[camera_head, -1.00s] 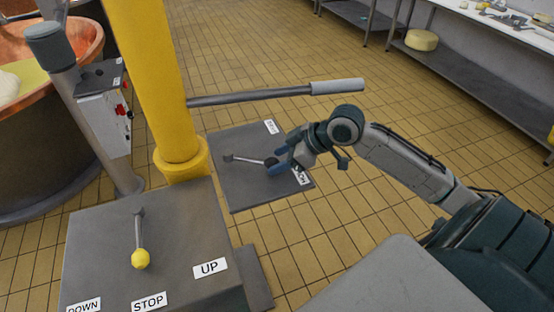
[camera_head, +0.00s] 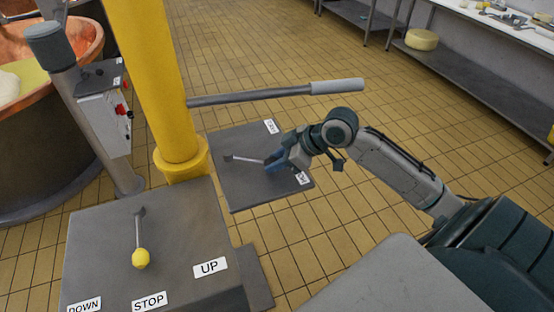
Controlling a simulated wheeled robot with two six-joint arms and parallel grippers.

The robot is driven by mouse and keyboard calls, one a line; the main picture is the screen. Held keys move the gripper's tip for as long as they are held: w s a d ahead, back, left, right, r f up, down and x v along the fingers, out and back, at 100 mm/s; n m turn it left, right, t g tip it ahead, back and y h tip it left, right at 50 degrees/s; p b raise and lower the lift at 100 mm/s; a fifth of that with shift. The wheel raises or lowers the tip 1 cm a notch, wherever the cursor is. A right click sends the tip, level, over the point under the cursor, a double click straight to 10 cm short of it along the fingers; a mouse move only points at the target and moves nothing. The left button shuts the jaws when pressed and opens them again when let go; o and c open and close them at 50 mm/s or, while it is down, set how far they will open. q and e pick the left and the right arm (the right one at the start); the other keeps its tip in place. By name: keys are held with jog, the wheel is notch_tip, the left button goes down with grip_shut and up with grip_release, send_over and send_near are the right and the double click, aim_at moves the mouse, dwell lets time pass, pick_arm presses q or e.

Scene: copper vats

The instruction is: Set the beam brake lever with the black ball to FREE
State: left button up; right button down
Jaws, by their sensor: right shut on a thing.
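The beam brake lever (camera_head: 243,158) is a thin grey rod on a dark grey plate (camera_head: 237,190) beside the yellow post. It points right, between two white labels. The far label (camera_head: 271,127) and the near label (camera_head: 303,178) are too small to read surely. My right gripper (camera_head: 274,161) is shut on the lever's end. Its blue fingers hide the black ball. My left gripper is not in view.
A nearer grey box (camera_head: 190,225) carries a lever with a yellow ball (camera_head: 140,258) and labels DOWN, STOP and UP. A copper vat (camera_head: 60,150) is at left.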

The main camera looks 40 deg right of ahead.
jog(key=shift+w+d+n+g+y+b, duration=0.6)
jog(key=shift+w+d+n, duration=0.35)
jog(key=shift+w+n, duration=0.15)
jog(key=shift+w+d+n+g, duration=0.25)
jog(key=shift+w+n+g, duration=0.05)
jog(key=shift+n, duration=0.2)
jog(key=c, duration=1.1)
grip_release()
